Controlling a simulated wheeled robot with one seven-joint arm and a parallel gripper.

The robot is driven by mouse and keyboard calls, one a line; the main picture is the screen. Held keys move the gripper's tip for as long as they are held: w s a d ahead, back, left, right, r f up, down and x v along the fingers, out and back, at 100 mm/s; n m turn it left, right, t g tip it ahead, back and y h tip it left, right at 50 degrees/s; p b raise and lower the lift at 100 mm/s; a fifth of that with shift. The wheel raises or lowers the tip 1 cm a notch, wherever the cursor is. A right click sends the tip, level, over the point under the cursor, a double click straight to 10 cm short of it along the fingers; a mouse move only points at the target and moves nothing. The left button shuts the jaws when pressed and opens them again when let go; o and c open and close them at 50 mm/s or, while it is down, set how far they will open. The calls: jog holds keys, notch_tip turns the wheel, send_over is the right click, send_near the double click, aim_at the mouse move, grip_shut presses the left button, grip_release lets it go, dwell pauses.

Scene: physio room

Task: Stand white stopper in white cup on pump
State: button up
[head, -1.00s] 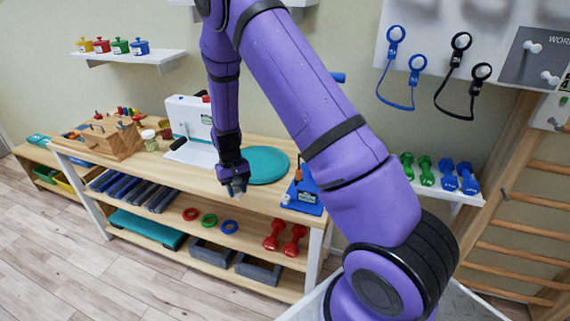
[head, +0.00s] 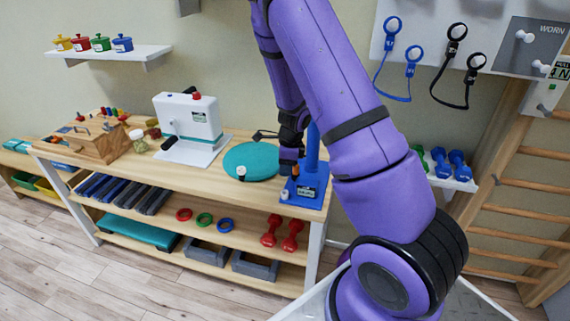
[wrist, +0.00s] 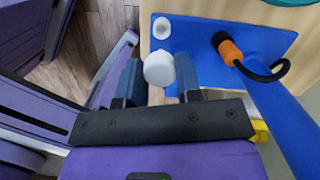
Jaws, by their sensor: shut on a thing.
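The white stopper (wrist: 159,69) is between the fingertips of my gripper (wrist: 160,78), which is shut on it. The pump is a blue stand with a flat base (head: 305,192) at the right end of the bench, and its base also shows in the wrist view (wrist: 190,35). The white cup (wrist: 161,28) is a small round piece at the base's left corner; it also shows in the head view (head: 285,194). In the wrist view the stopper appears just below the cup, apart from it. In the head view my gripper (head: 288,168) is above the base and I cannot make out the stopper.
An orange fitting (wrist: 230,50) with a black loop stands on the pump base. A teal disc (head: 252,160) lies left of the pump, with a small white-and-dark item (head: 241,173) at its front edge. A white machine (head: 190,120) and wooden box (head: 92,138) stand farther left.

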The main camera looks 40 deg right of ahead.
jog(key=shift+f, duration=2.8)
jog(key=shift+f, duration=1.35)
jog(key=o, duration=1)
jog(key=shift+c, duration=0.2)
jog(key=shift+o, duration=0.2)
jog(key=shift+r, duration=3.5)
